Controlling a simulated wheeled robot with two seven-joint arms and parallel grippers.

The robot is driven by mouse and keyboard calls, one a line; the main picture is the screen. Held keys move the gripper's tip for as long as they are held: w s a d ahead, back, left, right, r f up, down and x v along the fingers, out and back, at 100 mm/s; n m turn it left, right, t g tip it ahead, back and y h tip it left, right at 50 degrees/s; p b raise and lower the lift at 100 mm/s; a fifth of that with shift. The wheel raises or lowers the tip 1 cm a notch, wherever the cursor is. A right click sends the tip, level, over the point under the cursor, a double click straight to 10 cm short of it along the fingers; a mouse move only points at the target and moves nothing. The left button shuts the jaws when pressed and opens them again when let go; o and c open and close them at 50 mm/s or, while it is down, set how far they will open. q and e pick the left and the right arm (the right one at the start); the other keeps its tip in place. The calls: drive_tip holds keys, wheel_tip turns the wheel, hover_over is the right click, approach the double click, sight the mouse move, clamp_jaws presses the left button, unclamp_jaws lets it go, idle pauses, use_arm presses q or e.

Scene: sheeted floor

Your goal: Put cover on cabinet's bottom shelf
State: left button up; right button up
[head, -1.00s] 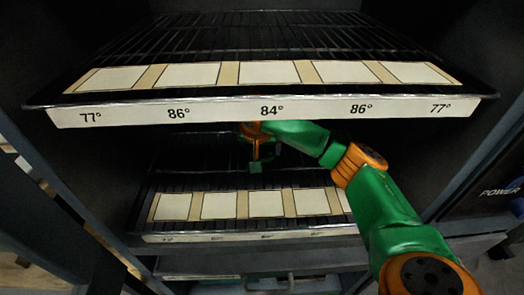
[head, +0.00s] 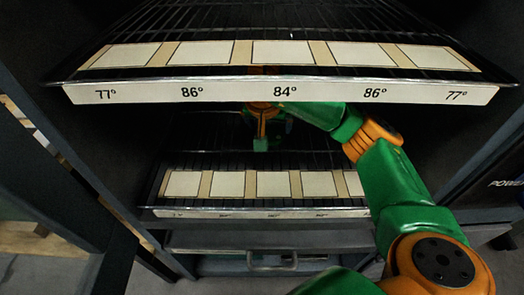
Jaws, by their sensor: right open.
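The cabinet is dark and open-fronted, with an upper wire shelf (head: 285,93) at the top of the head view and a lower wire shelf (head: 260,213) beneath it. My right gripper (head: 268,138) is inside the cabinet, under the upper shelf and above the rear of the lower one. It is open, with no object visible between its fingers. The upper shelf's front edge hides part of my wrist. I cannot make out a cover in this view. My left gripper is out of view.
Pale cards (head: 283,52) lie along the front of the upper shelf, and similar cards (head: 273,184) on the lower one. A handle (head: 272,262) shows below the lower shelf. A dark door-like panel (head: 60,200) stands at left. My right arm crosses the cabinet's right side.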

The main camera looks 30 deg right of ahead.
drive_tip(key=s+a+p, duration=0.3)
drive_tip(key=s+a, duration=0.4)
drive_tip(key=shift+s, duration=0.3)
drive_tip(key=shift+s+a+f, duration=0.15)
drive_tip(key=shift+s+a, duration=0.2)
drive_tip(key=shift+s, duration=0.05)
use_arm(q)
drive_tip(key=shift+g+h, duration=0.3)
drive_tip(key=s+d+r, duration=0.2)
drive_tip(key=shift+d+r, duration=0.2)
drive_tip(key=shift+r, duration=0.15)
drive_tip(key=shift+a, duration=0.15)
